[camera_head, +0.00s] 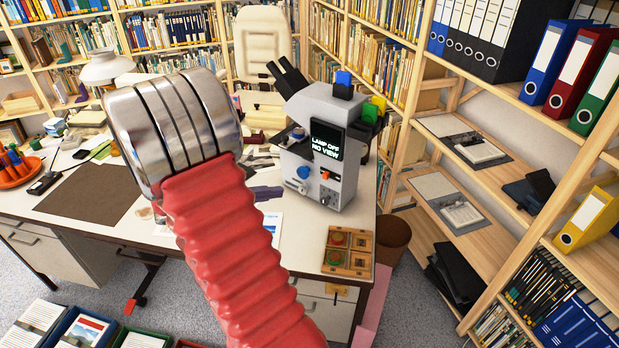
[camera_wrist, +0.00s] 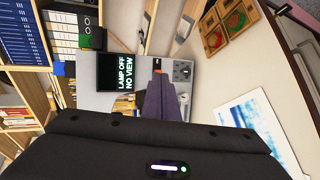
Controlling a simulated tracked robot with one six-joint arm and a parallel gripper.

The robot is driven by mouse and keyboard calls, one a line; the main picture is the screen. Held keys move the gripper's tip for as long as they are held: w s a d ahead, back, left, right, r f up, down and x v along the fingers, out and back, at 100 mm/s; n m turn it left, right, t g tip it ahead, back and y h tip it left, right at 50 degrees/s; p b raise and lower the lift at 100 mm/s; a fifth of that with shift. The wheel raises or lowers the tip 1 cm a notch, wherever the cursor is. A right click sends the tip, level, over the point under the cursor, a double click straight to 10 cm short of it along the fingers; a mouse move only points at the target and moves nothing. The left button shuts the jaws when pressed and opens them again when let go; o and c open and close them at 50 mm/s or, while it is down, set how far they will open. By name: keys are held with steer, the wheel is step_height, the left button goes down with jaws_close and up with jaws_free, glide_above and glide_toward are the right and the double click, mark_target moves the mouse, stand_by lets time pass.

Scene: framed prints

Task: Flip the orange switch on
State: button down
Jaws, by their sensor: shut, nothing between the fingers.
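The grey microscope (camera_head: 345,105) stands on the desk, and its screen (camera_head: 327,144) reads "LAMP OFF NO VIEW". The small orange switch (camera_head: 325,175) is on its front, below the screen. In the wrist view the picture is turned sideways, and the orange switch (camera_wrist: 157,62) shows just beyond the fingertips, partly hidden. My gripper (camera_head: 281,191) is left of the microscope front, its purple fingers shut and empty. In the wrist view the gripper (camera_wrist: 160,78) points at the panel. I cannot tell whether it touches the panel.
A blue knob (camera_head: 304,173) and smaller dials share the microscope front. A wooden tray (camera_head: 347,252) with red and green pieces lies at the desk's front right. A sheet with a blue picture (camera_wrist: 247,120) lies on the desk (camera_wrist: 217,78). Wooden shelves (camera_head: 500,205) stand at right.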

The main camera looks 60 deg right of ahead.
mark_target(324, 177)
steer(key=w+d+f+n+h, duration=0.1)
steer(key=d+f+h, duration=0.3)
steer(key=d+f, duration=0.4)
steer(key=shift+w+d, duration=0.3)
steer(key=shift+d, duration=0.65)
steer(key=shift+x, duration=5)
steer(key=shift+r, duration=0.15)
steer(key=shift+s+a, duration=0.2)
steer(key=shift+s, duration=0.9)
steer(key=shift+a, duration=0.1)
